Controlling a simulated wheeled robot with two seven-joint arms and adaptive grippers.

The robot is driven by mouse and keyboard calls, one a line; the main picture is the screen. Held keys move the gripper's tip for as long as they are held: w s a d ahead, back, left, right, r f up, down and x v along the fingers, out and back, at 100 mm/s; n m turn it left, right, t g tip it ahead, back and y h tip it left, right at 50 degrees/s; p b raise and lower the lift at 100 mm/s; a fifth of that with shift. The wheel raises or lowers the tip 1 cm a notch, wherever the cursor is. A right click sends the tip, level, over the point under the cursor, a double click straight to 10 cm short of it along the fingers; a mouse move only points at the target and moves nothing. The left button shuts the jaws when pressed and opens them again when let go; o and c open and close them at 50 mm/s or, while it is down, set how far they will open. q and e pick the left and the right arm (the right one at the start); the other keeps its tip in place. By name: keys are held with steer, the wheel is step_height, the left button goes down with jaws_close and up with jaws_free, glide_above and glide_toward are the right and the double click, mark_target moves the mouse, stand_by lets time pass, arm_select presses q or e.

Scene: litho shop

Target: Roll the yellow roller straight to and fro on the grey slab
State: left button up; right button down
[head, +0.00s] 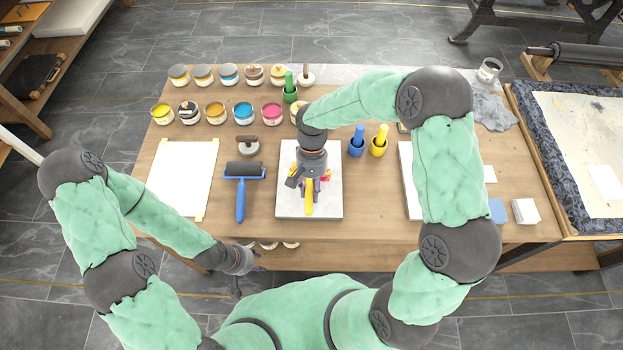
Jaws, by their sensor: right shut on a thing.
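The grey slab (331,207) lies on the wooden table near the middle of the head view. My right gripper (308,186) reaches down over it from above and is shut on the yellow roller (309,204). The yellow handle points toward the table's front edge. The roller's drum is mostly hidden under my gripper, so I cannot tell whether it touches the slab. Small pink and yellow patches show beside the gripper. My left gripper (247,279) is low at the table's front edge, away from the slab; its finger opening is unclear.
A blue roller (241,190) lies just left of the slab, beside a taped white sheet (183,177). Several ink jars stand along the back left.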

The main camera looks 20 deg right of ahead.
steer(key=s+a+p, duration=0.2)
steer(key=s+a, duration=0.1)
steer(key=s, duration=0.9)
steer(key=shift+s+a+p, duration=0.25)
steer(key=shift+p, duration=0.1)
stand_by(0.4)
steer(key=shift+w+d+f, duration=0.1)
steer(key=shift+w+d, duration=1)
steer(key=shift+w, duration=2.7)
steer(key=shift+w+d+r, duration=0.1)
steer(key=shift+w+d, duration=0.95)
steer(key=shift+w, duration=2.7)
steer(key=shift+w+d+f, duration=0.1)
steer(key=shift+w+d, duration=1)
steer(key=shift+w, duration=2.7)
steer(key=shift+r, duration=0.2)
steer(key=shift+r+p, duration=1.05)
steer(key=shift+r, duration=0.4)
